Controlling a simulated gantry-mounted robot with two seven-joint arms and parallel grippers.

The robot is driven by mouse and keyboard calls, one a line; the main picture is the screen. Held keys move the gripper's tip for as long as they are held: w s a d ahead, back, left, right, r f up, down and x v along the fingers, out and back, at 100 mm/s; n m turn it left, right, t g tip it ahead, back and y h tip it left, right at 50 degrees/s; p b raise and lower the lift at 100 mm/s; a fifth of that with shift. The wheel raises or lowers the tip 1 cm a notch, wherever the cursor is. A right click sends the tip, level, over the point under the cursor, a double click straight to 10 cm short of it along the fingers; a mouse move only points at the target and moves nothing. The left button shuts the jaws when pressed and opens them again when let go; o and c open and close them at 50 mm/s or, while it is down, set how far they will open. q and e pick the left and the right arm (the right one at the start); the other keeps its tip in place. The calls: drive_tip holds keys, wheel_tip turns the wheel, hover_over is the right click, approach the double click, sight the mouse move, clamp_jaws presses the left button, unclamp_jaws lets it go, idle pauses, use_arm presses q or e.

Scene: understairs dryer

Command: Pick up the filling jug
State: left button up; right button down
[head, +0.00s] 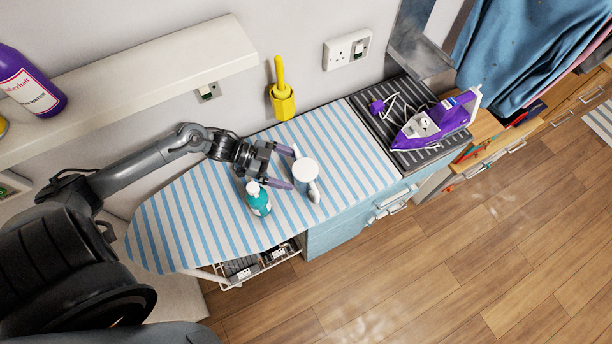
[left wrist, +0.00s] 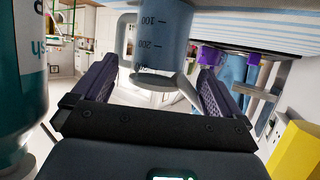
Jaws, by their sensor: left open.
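The filling jug (head: 305,170) is a pale, see-through jug with a handle, standing upright on the striped ironing board (head: 185,215). My left gripper (head: 291,169) is open just beside it, its purple-grey fingers pointing at the jug. In the left wrist view the jug (left wrist: 163,40) appears upside down, with marks such as 100 and 200. There the open fingers of the left gripper (left wrist: 158,72) flank it with gaps on both sides. My right gripper is not in view.
A teal bottle (head: 258,199) stands close to the left gripper; it also shows large in the left wrist view (left wrist: 22,80). A purple iron (head: 435,122) rests on a dark ribbed mat at the right. A yellow holder (head: 282,100) is at the wall behind.

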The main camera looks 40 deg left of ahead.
sight(305, 176)
use_arm(q)
drive_tip(key=shift+f+p+x, duration=0.2)
drive_tip(key=shift+x, duration=1.3)
drive_tip(key=shift+f+p+x, duration=0.15)
drive_tip(key=shift+f+x, duration=0.05)
drive_tip(key=shift+x, duration=1.3)
drive_tip(key=shift+s+a, duration=0.1)
drive_tip(key=shift+s, duration=0.05)
drive_tip(key=c, duration=1.1)
